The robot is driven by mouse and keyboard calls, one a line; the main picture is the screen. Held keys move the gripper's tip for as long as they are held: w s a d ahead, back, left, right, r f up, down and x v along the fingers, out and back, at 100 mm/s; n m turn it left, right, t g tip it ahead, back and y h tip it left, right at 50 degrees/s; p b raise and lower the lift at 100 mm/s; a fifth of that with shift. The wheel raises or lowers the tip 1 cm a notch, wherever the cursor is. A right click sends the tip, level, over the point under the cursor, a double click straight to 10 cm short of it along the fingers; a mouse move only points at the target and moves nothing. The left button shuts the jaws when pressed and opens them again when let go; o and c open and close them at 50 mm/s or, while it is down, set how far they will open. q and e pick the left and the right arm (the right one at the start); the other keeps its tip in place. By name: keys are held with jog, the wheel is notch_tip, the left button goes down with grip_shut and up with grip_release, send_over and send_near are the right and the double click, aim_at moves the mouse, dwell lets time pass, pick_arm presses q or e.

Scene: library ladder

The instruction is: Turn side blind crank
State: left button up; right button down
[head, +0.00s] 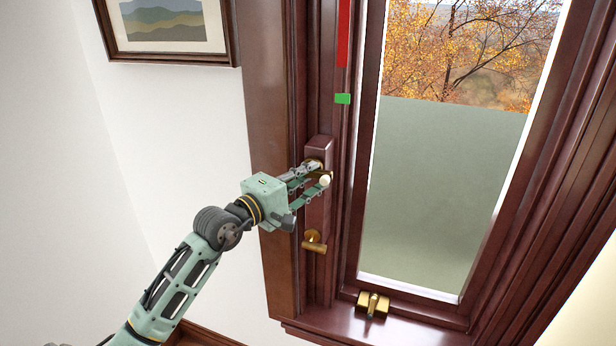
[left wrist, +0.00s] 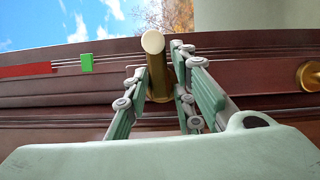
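The side blind crank is brass with a cream knob (head: 325,180). It sits on the upper part of a narrow brown plate (head: 319,215) on the left window jamb. My left gripper (head: 308,184) is at this crank, its fingers one on each side of the handle. The crank's base is partly hidden by the fingers. My right gripper is not in view.
A brass latch (head: 373,304) is on the sill. A green marker (head: 342,98) lies below a red strip (head: 344,35). A grey-green blind (head: 440,190) covers the lower window. A framed picture (head: 170,55) hangs at left.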

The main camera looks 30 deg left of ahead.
pick_arm(q)
grip_shut()
jog(key=shift+f+n+b, duration=0.1)
jog(key=shift+n+b, duration=0.45)
jog(key=shift+n, duration=0.05)
